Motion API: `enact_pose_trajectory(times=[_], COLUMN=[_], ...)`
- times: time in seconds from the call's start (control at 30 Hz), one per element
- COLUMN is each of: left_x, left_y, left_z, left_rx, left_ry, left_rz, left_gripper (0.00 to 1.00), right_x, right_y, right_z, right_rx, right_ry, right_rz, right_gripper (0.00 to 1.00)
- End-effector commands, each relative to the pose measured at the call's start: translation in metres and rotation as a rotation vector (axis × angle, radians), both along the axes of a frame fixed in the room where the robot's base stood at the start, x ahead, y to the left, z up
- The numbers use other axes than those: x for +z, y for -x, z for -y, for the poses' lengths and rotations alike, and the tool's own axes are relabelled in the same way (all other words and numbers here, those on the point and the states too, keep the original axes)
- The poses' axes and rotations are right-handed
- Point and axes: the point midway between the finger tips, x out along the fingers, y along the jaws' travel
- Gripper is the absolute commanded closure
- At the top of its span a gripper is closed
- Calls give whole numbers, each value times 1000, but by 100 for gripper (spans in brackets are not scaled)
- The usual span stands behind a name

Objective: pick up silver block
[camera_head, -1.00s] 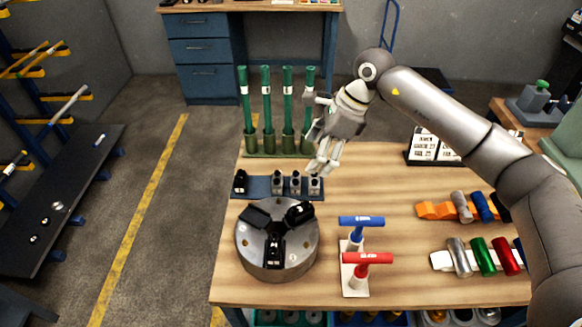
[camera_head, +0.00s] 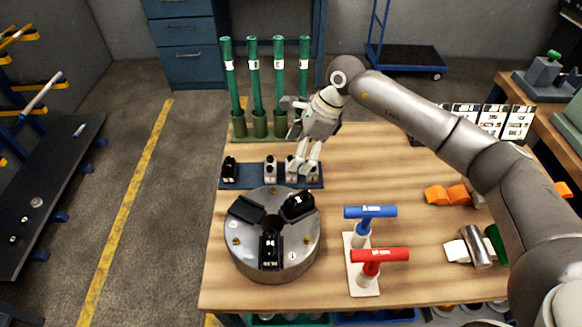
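Several small blocks stand in a row on a dark blue tray (camera_head: 243,183) behind the round chuck. One silver block (camera_head: 270,168) stands clear of my gripper, with a black block (camera_head: 229,169) to its left. My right gripper (camera_head: 302,170), on the arm from the right, points down at the right end of the tray. Its fingers are spread at another silver block (camera_head: 291,166), partly hiding the blocks there. I cannot tell whether they touch it. My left gripper is not in view.
The grey chuck (camera_head: 238,256) with black jaws is just in front of the tray. Green tubes (camera_head: 280,85) stand behind it. Blue (camera_head: 370,212) and red (camera_head: 379,255) T-handles stand at the front.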

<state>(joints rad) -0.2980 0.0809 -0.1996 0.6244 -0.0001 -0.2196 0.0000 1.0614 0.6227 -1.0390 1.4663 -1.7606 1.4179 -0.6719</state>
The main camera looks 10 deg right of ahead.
Motion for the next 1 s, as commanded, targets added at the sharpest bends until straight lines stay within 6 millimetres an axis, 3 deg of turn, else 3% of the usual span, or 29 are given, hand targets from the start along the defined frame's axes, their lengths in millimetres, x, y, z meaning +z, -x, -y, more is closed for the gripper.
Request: enact_pose_trajectory(times=[0.17,0.47,0.73,1.0], left_x=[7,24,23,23], left_y=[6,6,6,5], left_z=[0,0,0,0], left_rx=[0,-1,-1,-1], left_ry=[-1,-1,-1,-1], left_rz=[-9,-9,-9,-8], left_gripper=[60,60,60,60], right_x=[-11,-51,-56,-56], right_y=[-1,-5,-6,-6], right_z=[-5,-16,-17,-17], right_rx=[-1,-1,-2,-1], right_ry=[-1,-1,0,0], right_rz=[-3,-3,-1,0], right_gripper=[20,20,20,52])
